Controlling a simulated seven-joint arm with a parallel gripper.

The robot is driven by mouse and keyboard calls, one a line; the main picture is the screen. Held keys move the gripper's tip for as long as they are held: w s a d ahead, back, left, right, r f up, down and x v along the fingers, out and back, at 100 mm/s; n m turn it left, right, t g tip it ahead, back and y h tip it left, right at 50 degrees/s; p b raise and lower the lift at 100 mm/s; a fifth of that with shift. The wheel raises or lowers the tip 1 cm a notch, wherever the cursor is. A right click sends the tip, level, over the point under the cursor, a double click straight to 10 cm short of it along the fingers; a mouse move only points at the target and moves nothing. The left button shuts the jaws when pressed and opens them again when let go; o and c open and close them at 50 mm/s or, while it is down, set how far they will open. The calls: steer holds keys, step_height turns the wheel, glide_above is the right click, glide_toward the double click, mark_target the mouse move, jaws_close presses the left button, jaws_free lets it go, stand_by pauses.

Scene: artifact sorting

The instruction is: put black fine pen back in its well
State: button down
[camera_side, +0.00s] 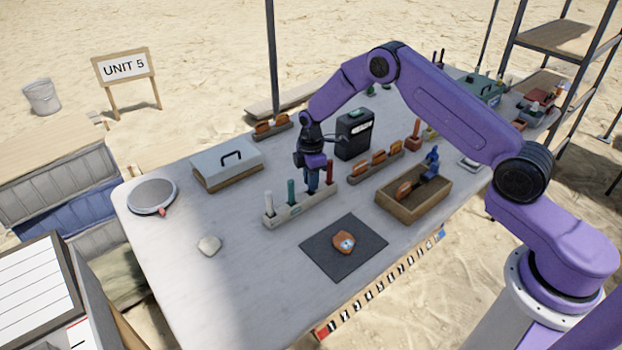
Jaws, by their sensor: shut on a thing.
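The pen rack (288,216) is a pale long block on the table, with a white pen (268,203), a teal pen (291,192) and a red pen (330,172) standing upright in it. My gripper (312,188) points down over the rack, between the teal and red pens. It is shut on a thin dark item, taken to be the black fine pen, which is mostly hidden by the fingers. I cannot tell whether its tip is in the well or just above it.
A dark mat (318,252) with an orange sherd (343,242) lies in front of the rack. A wooden tray (400,210) stands to the right, a black box (354,134) behind, and a lidded case (226,165) to the left. The table's front left is mostly clear, except for a pale stone (209,245).

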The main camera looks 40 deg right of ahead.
steer(key=c, duration=1.1)
jaws_free()
steer(key=shift+f, duration=0.1)
steer(key=shift+o, duration=0.2)
step_height(320, 180, up, 12)
steer(key=shift+r, duration=0.1)
steer(key=shift+s+a+r, duration=0.15)
steer(key=shift+a+r, duration=0.05)
steer(key=shift+r, duration=0.05)
steer(key=s+a+r+m, duration=0.1)
steer(key=s+a+r, duration=0.35)
steer(key=s, duration=0.45)
steer(key=s+a+r, duration=0.4)
steer(key=s+r, duration=0.1)
steer(key=s, duration=0.4)
steer(key=s+d+r, duration=0.1)
steer(key=s+d, duration=0.2)
steer(key=s, duration=0.9)
steer(key=s+d+r+m, duration=0.1)
steer(key=s+d, duration=0.3)
steer(key=s, duration=0.9)
steer(key=shift+d, duration=0.3)
